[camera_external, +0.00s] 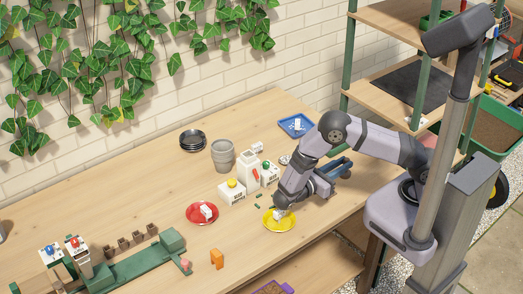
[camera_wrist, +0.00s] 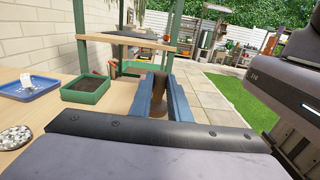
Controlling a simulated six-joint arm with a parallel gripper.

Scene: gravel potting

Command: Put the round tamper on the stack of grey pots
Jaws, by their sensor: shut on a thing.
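The stack of grey pots (camera_external: 222,156) stands upright on the wooden table, left of my arm in the external view. My gripper (camera_external: 338,168) has blue jaws and points right, over the right part of the table. In the wrist view the gripper (camera_wrist: 160,88) is shut on a brown, rounded piece, which looks like the round tamper (camera_wrist: 158,104). The jaws cover much of it, and it is hardly visible in the external view. It is well apart from the pots. The pots are not visible in the wrist view.
Dark saucers (camera_external: 193,140) are stacked behind the pots. White blocks (camera_external: 247,173) stand right of the pots. A red saucer (camera_external: 202,213), a yellow saucer (camera_external: 279,226) and a blue tray (camera_external: 297,126) lie around. The shelf (camera_external: 395,95) rises at the right.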

